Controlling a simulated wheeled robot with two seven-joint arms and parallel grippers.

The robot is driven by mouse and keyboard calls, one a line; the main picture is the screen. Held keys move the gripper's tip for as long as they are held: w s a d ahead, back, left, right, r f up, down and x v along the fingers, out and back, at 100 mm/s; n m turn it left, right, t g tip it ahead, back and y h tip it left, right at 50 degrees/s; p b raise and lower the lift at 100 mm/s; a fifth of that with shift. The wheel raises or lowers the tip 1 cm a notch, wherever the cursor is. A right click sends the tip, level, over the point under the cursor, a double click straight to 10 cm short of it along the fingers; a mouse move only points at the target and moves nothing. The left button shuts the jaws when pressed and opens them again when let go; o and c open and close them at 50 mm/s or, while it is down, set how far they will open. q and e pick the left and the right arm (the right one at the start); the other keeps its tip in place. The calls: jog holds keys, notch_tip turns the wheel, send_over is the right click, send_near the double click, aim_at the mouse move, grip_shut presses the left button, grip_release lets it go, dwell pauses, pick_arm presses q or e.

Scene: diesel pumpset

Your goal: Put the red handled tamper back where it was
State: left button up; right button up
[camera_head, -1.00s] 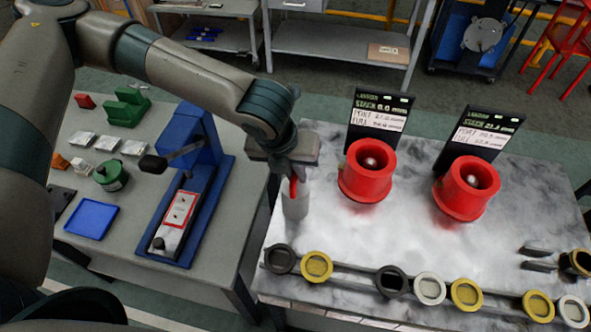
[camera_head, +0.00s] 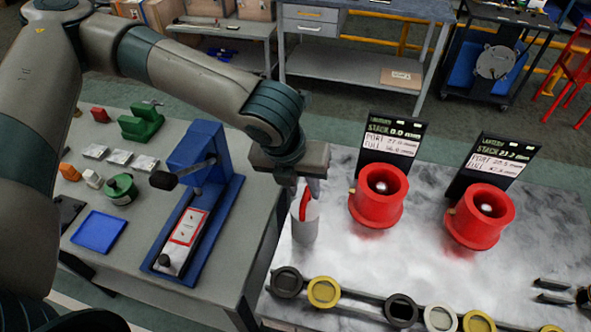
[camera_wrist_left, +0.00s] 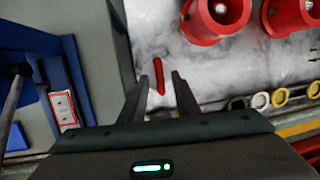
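The red handled tamper (camera_head: 305,205) shows as an upright red handle at a pale grey cylinder on the marble-topped table. I cannot tell how deep it sits in or behind that cylinder. In the left wrist view the red handle (camera_wrist_left: 159,76) lies between my two dark fingers, closer to the left finger, with a gap to the right one. My left gripper (camera_head: 302,190) is above the handle and its fingers are spread. In the wrist view the left gripper (camera_wrist_left: 163,83) looks open. My right gripper is not clearly in view.
Two red cups (camera_head: 378,196) with black displays behind stand to the right. A rail of round discs (camera_head: 324,292) runs along the front edge. Dark prongs (camera_head: 553,290) lie far right. A blue press (camera_head: 202,165) stands on the left bench.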

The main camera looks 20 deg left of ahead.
pick_arm(q)
jog(key=b+v, duration=0.1)
jog(key=v, duration=0.7)
jog(key=shift+s+d, duration=0.1)
jog(key=shift+d, duration=0.05)
dwell(0.3)
